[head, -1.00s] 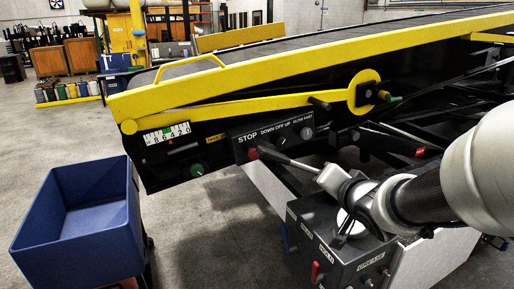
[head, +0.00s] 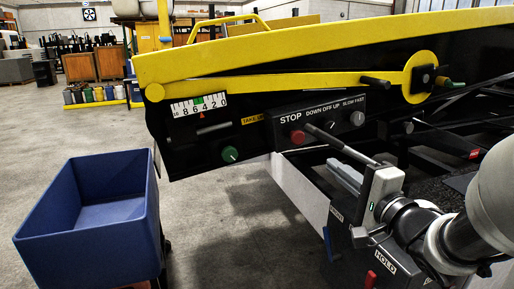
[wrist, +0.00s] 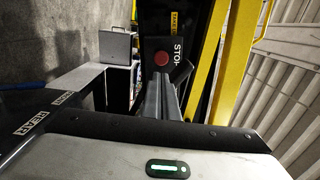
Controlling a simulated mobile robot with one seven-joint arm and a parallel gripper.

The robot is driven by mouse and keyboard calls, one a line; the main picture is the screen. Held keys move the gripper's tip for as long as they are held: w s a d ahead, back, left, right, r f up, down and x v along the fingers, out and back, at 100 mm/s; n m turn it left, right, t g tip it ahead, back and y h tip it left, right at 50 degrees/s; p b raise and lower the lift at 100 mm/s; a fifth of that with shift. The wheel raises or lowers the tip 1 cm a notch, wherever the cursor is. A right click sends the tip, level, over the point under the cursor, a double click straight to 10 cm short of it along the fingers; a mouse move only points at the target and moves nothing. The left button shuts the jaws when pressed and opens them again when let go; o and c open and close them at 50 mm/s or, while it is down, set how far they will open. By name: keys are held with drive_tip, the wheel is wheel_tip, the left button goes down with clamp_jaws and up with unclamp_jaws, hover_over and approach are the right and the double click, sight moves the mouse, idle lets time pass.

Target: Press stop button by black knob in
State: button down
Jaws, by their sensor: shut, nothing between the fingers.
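The red stop button (head: 297,136) sits at the left end of the black control panel (head: 277,118), under the word STOP. The button also shows in the wrist view (wrist: 162,59), above my fingers. My gripper (head: 360,158) is shut and empty, to the lower right of the button, its fingers towards the panel. In the wrist view my gripper (wrist: 164,85) points just below the button, apparently still apart from it. A black bar-like piece (wrist: 183,70) stands right of the button in the wrist view. I cannot tell whether it touches my fingers.
A blue bin (head: 90,238) stands at the lower left. A green knob (head: 229,154) and a scale (head: 198,106) are left of the panel. The yellow conveyor rail (head: 300,50) runs above. A grey control box (head: 350,258) lies below my gripper. Floor between bin and loader is clear.

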drive_tip(key=shift+r, duration=0.1)
drive_tip(key=p, duration=0.7)
approach(299, 140)
drive_tip(key=x, duration=0.5)
drive_tip(key=shift+w, duration=0.1)
drive_tip(key=shift+w+a, duration=0.2)
drive_tip(key=shift+w, duration=0.45)
drive_tip(key=shift+r, duration=0.1)
